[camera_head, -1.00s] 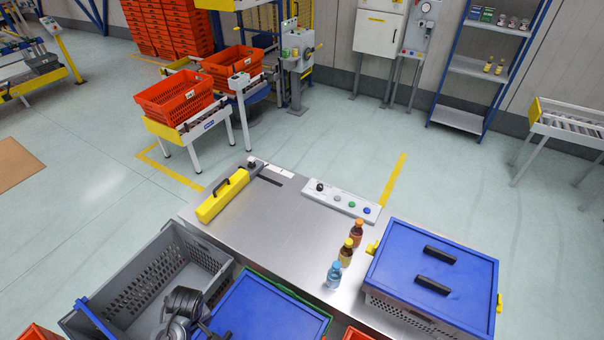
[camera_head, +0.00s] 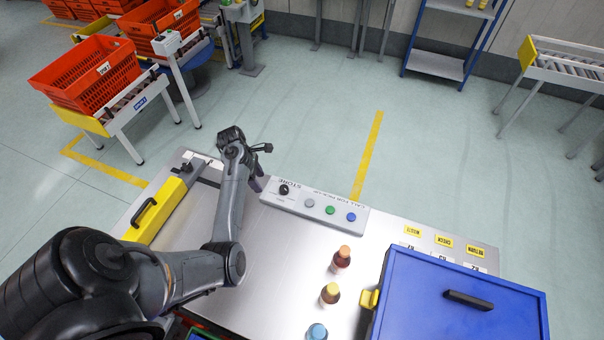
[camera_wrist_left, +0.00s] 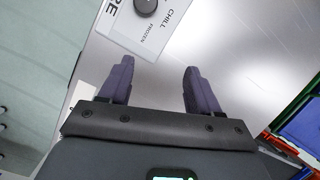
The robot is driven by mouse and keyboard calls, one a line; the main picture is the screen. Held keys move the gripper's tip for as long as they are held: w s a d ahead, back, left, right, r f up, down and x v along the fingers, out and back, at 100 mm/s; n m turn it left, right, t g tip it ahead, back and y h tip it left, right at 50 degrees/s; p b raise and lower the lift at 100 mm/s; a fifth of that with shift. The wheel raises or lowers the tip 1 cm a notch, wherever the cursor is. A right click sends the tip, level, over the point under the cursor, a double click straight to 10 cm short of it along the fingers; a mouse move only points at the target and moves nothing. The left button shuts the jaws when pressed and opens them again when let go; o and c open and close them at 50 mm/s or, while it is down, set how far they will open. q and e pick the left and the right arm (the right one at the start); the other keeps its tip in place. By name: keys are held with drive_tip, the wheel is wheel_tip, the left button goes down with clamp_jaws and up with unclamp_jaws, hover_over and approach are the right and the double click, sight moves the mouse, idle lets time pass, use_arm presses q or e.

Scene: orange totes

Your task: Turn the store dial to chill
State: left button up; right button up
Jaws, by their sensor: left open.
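The store dial (camera_head: 284,189) is a black knob on the left end of a white control panel (camera_head: 262,197) at the far edge of the steel table. It also shows at the top of the left wrist view (camera_wrist_left: 146,6), cut by the frame edge, with "CHILL" and "FROZEN" printed beside it. I cannot tell which label it points at. My left gripper (camera_wrist_left: 157,68) is open and empty, its dark fingers short of the dial. In the head view the left gripper (camera_head: 257,184) is just left of the panel, partly hidden by its wrist. My right gripper is not in view.
Grey, green (camera_head: 330,210) and blue buttons sit right of the dial. Three bottles (camera_head: 341,258) stand mid-table. A blue-lidded box (camera_head: 450,275) is on the right, and a yellow-cased device (camera_head: 155,212) lies left of my arm. The steel before the panel is clear.

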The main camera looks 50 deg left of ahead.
sight(284, 188)
use_arm(q)
drive_tip(key=shift+t, duration=0.9)
drive_tip(key=w+d+f+b, duration=0.1)
drive_tip(key=w+f, duration=0.1)
drive_tip(key=w+d+f+b, duration=0.1)
drive_tip(key=w+f, duration=0.2)
drive_tip(key=w+f+b, duration=0.1)
drive_tip(key=w+f, duration=0.2)
drive_tip(key=shift+d+f, duration=0.15)
drive_tip(key=shift+d, duration=0.25)
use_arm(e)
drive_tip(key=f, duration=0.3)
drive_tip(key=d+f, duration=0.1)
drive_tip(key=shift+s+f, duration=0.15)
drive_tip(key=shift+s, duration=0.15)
use_arm(q)
drive_tip(key=c, duration=1)
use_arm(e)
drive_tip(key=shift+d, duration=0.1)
